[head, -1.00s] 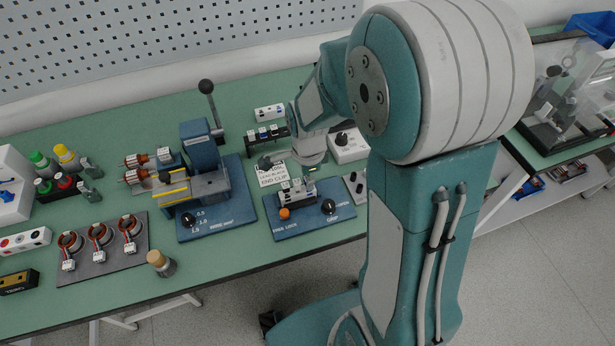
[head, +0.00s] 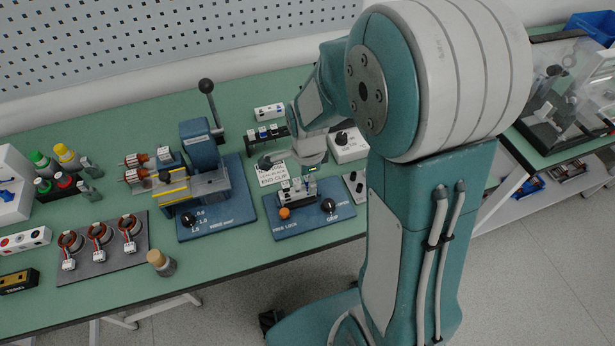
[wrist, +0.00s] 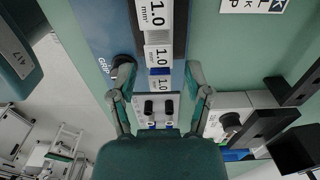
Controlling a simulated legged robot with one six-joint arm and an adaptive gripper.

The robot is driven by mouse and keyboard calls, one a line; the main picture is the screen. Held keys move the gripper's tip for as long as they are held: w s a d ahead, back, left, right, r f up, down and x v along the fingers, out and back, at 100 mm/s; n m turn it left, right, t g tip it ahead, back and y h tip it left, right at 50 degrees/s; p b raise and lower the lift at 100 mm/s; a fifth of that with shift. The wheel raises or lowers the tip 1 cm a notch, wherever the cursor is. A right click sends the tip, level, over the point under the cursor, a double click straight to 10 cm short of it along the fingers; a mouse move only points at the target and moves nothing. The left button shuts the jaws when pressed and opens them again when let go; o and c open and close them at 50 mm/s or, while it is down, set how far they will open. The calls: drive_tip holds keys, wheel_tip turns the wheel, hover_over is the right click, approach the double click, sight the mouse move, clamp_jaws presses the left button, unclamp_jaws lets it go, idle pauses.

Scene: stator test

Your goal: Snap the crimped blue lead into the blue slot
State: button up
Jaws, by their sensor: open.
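My gripper (wrist: 162,92) is open in the wrist view, one finger on each side of a white block with two dark knobs. Above that block is a row of white labels marked 1.0 mm², with a narrow blue band (wrist: 160,71) between two of them. I cannot tell whether this band is the blue slot or the lead. In the head view my wrist is over the blue fixture base (head: 262,222), which has an orange knob (head: 285,213) and a black knob (head: 328,205). The fingertips are mostly hidden there. I cannot make out the crimped blue lead.
A blue lever press (head: 203,150) stands left of the fixture. A white box with a black knob (head: 347,144) is close behind my wrist, and a label card reads END CLIP (head: 272,176). Stators (head: 100,235) lie on a grey plate at the left. Bare green bench runs along the back.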

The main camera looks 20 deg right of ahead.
drive_tip(key=shift+r, duration=0.1)
wheel_tip(320, 180, up, 12)
idle(0.4)
idle(0.7)
drive_tip(key=s+r+n+t, duration=0.2)
drive_tip(key=s+r+n, duration=0.2)
drive_tip(key=s+n, duration=0.3)
drive_tip(key=s+r+n+t, duration=0.3)
drive_tip(key=s+n, duration=0.4)
drive_tip(key=n, duration=0.4)
drive_tip(key=shift+r+t, duration=0.3)
drive_tip(key=shift+r, duration=0.35)
